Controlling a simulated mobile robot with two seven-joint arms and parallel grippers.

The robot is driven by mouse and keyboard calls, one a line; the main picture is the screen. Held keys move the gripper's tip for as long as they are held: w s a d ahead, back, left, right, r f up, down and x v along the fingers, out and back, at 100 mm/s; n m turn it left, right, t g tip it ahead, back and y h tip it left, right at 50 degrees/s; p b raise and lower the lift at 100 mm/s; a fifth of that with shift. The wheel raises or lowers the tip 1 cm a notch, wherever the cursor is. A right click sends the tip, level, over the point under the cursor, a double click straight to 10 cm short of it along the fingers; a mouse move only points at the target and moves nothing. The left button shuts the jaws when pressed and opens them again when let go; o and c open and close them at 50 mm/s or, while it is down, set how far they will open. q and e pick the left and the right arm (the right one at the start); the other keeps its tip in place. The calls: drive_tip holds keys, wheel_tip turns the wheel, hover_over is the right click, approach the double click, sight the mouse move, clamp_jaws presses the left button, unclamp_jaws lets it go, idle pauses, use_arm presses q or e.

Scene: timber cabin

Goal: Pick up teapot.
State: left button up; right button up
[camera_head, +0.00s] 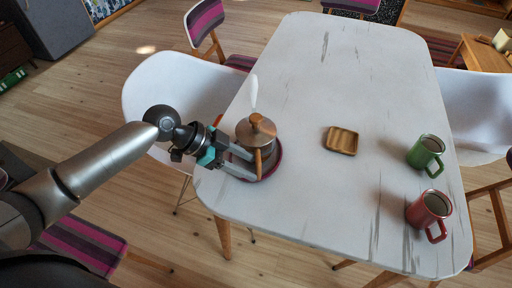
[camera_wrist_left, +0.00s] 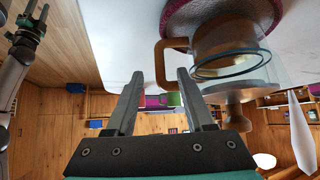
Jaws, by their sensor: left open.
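The teapot (camera_head: 257,131) stands upright on the near-left part of the table, on a dark red round mat (camera_head: 278,169). Another gripper, seemingly my right one (camera_wrist_left: 36,20), shows small at the upper left there.
A white pointed thing (camera_head: 253,92) rises behind the teapot. A small wooden tray (camera_head: 341,140), a green mug (camera_head: 426,153) and a red mug (camera_head: 428,211) are farther right. White chairs stand around the table (camera_head: 330,75).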

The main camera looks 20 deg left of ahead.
use_arm(q)
drive_tip(key=b+x, duration=0.1)
drive_tip(key=x, duration=0.6)
drive_tip(key=shift+d+f, duration=0.1)
drive_tip(key=shift+f, duration=0.05)
clamp_jaws()
idle(0.3)
idle(0.9)
drive_tip(key=shift+w, duration=0.1)
